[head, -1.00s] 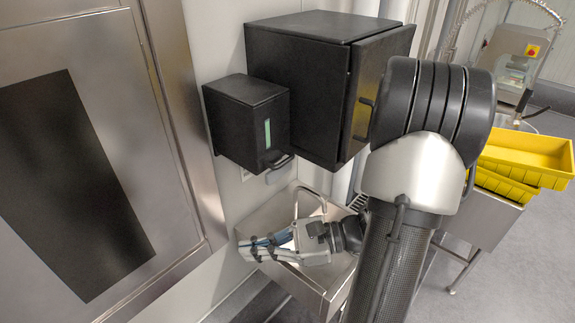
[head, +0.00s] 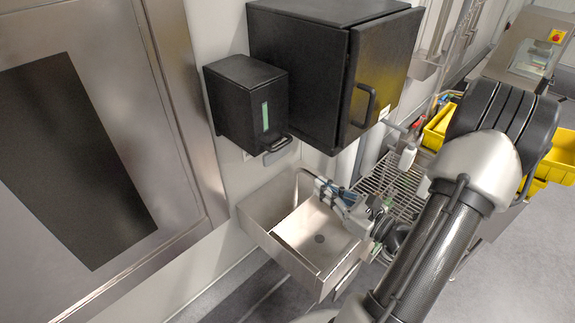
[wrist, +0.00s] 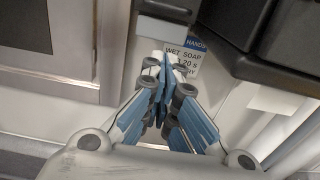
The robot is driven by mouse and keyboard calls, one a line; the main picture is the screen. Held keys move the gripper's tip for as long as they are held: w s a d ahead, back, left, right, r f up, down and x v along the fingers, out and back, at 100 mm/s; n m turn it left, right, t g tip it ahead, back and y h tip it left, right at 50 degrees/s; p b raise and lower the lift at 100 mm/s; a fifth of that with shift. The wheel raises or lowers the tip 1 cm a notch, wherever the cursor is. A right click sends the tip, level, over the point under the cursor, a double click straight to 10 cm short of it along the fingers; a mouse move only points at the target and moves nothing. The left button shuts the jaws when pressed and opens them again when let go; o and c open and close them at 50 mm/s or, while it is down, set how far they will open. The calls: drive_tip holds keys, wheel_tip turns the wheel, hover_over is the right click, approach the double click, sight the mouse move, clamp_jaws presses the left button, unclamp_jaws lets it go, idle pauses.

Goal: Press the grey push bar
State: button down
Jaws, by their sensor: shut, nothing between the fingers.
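In the wrist view, the blue-padded fingers (wrist: 164,75) are together and point toward the dispenser's underside. A grey piece (wrist: 165,28) beyond their tips looks like the bar; whether they touch it is unclear there.
A large black cabinet (head: 300,70) hangs right of the dispenser. The steel sink (head: 285,255) is below. A hand-washing sign (wrist: 183,65) is on the wall. A wire rack (head: 385,185) and yellow crates (head: 560,155) are to the right. A steel door panel is at left.

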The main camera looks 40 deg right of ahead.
sight(277, 154)
drive_tip(key=w+a+b, duration=0.1)
drive_tip(key=w, duration=1.1)
drive_tip(key=shift+w, duration=0.35)
drive_tip(key=shift+w, duration=0.1)
